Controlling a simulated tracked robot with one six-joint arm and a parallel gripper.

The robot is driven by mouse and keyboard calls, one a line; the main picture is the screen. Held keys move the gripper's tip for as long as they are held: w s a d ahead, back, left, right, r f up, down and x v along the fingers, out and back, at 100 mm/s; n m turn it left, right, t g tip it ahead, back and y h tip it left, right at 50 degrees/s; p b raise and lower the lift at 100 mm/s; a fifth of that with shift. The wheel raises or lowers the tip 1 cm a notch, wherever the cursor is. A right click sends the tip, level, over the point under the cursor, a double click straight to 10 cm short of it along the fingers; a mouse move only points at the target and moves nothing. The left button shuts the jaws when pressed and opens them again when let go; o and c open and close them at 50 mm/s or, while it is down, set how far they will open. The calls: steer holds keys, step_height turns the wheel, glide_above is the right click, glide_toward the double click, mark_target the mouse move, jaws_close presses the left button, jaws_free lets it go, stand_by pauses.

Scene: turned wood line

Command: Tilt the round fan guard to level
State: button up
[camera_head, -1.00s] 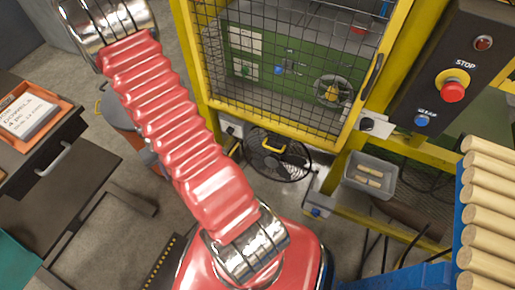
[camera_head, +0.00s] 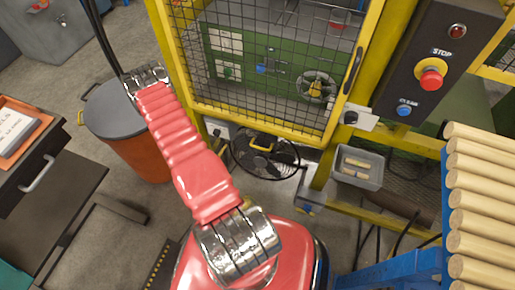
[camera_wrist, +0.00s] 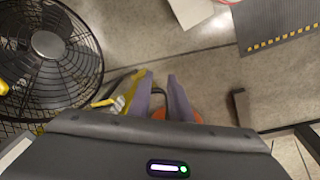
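The round fan (camera_head: 265,155) with its black wire guard and a yellow handle stands on the floor under the mesh enclosure. In the wrist view the fan (camera_wrist: 50,60) fills the left side, its guard rings and dark hub facing me. The left and bottom parts of the guard are cut off or hidden there. My gripper (camera_wrist: 161,82) shows in the wrist view as two purple-grey fingers, apart and with nothing held between them. It is to the right of the fan, clear of the guard. In the head view I cannot make out the fingers.
An orange bin (camera_head: 140,145) with a grey lid stands left of the fan. A grey tray (camera_head: 357,168) with small wood pieces is to its right. The yellow-framed mesh enclosure (camera_head: 262,122) rises above it. Wooden rods (camera_head: 480,200) lie at right. Grey floor is open in front.

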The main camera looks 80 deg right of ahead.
steer(key=s+d+f+h, duration=0.3)
steer(key=s+f, duration=0.6)
steer(key=n+g+h, duration=0.2)
steer(key=n+h, duration=0.5)
steer(key=h, duration=0.6)
glide_toward(258, 147)
steer(key=a, duration=0.4)
steer(key=shift+w+d+f, duration=0.25)
steer(key=shift+d, duration=0.1)
steer(key=d, duration=0.4)
steer(key=s+d, duration=0.1)
steer(key=d, duration=0.8)
steer(key=shift+s+d+f, duration=0.1)
steer(key=shift+s+d, duration=0.05)
steer(key=shift+d, duration=0.15)
steer(key=shift+c, duration=0.5)
